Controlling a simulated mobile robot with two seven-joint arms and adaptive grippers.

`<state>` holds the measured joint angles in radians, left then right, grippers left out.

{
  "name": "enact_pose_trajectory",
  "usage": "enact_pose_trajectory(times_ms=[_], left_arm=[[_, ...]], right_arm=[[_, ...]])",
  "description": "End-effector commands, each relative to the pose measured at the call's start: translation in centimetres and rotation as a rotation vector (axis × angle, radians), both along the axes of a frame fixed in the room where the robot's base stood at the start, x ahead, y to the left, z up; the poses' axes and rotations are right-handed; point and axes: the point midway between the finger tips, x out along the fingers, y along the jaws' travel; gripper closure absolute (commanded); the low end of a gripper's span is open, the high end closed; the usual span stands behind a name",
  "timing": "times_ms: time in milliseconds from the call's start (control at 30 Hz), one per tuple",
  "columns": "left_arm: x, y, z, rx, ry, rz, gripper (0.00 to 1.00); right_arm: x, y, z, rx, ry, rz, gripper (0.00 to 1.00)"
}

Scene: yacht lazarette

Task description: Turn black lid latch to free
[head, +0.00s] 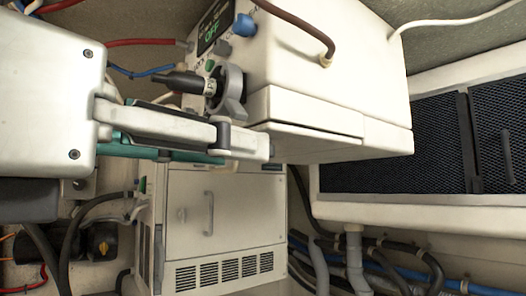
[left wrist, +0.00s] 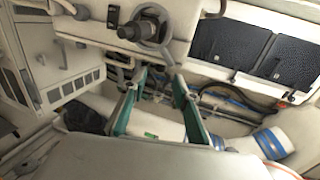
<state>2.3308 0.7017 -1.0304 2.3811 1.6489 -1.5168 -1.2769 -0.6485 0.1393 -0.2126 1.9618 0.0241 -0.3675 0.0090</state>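A black handle (head: 183,82), which I take for the lid latch, sticks out to the left from a grey ring (head: 237,90) on the front of a cream box. My left gripper (head: 262,147) reaches in from the left, just below the ring. In the left wrist view its teal-padded fingers (left wrist: 160,75) are apart. The lever's lower end is close to the right fingertip; I cannot tell whether they touch. My right gripper is not seen.
The cream box (head: 330,75) carries a sign reading OFF (head: 213,31) and a blue knob (head: 244,25). A cream cabinet (head: 225,240) stands below. Black mesh panels (head: 425,140) are at right. Hoses and pipes (head: 354,260) run below them.

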Motion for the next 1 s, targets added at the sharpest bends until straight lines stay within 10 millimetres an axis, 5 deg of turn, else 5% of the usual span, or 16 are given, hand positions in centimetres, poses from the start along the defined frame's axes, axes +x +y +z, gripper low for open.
enact_pose_trajectory(times_ms=[400, 767, 900, 1000], left_arm=[[4.4, -3.6, 0.0, -0.002, 0.003, -0.002, 0.70], [4.9, -4.0, 0.0, -0.002, 0.002, -0.001, 0.70], [4.9, -3.9, 0.0, -0.002, 0.002, -0.001, 1.00], [4.9, -3.9, 0.0, -0.002, 0.002, -0.001, 1.00]], right_arm=[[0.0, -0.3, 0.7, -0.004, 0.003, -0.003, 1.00], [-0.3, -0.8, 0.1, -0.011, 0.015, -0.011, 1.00], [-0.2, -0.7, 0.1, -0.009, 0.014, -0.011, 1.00], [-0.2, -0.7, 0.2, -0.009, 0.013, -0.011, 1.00]])
